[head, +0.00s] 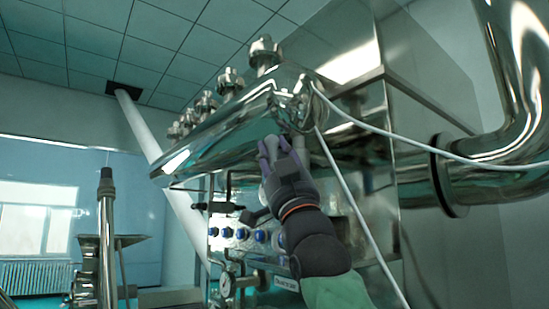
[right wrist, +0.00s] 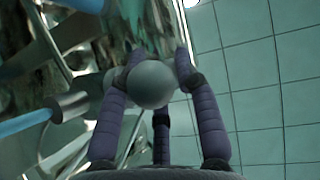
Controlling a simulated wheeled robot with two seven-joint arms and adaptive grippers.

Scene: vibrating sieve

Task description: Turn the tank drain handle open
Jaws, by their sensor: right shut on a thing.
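The steel tank (head: 225,125) stands in the middle of the head view, with its lower side above my right gripper. My right gripper (head: 280,148) has purple fingers and reaches up under the tank's front end. In the right wrist view my right gripper (right wrist: 155,68) is closed around a grey rounded knob (right wrist: 151,84), which looks like the end of the drain handle. Its fingers sit on both sides of the knob, with one more behind. The rest of the handle is hidden, so its angle cannot be told. My left gripper is not in view.
A white cable (head: 350,205) hangs close to the right of my right arm. A large steel pipe (head: 515,90) stands at the right.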

